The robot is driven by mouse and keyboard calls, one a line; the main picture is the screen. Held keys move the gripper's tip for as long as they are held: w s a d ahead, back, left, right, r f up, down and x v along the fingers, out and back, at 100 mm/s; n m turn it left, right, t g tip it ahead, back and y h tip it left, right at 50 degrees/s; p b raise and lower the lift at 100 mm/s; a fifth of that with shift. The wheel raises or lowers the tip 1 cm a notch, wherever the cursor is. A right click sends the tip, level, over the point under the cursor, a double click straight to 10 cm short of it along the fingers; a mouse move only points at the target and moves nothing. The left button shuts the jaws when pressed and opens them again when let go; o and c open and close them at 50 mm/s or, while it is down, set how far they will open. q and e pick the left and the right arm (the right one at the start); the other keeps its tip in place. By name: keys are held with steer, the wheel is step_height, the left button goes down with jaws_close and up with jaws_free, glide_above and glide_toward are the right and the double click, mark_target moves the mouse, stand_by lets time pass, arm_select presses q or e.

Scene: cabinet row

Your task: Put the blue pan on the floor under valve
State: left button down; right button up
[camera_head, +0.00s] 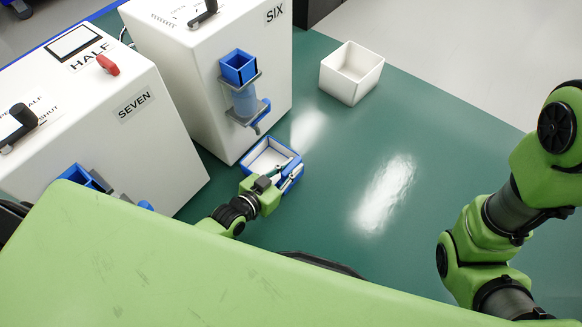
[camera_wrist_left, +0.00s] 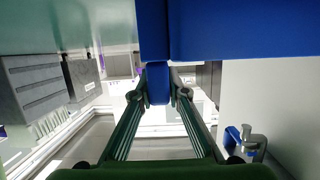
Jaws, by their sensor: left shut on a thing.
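The blue pan (camera_head: 273,154), a square box with blue walls and a pale inside, is at the front foot of the cabinet marked SIX. It is below and slightly right of that cabinet's blue valve (camera_head: 245,99). I cannot tell whether its base touches the green floor. My left gripper (camera_head: 287,176) is shut on the pan's near right side. In the left wrist view the fingers (camera_wrist_left: 159,92) close on a blue tab, with the pan's blue wall (camera_wrist_left: 245,30) above. My right gripper is out of view; only its arm shows at the right.
The white cabinet SIX (camera_head: 205,85) stands behind the pan, and the white cabinet SEVEN (camera_head: 150,145) is to the left. A white open box (camera_head: 351,72) sits farther back on the green floor (camera_head: 440,165). The floor right of the pan is clear.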

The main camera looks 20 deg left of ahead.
arm_select(q)
steer(key=shift+f+b, duration=0.4)
steer(key=shift+f, duration=0.15)
stand_by(0.4)
steer(key=c, duration=1.9)
jaws_free()
steer(key=o, duration=1.2)
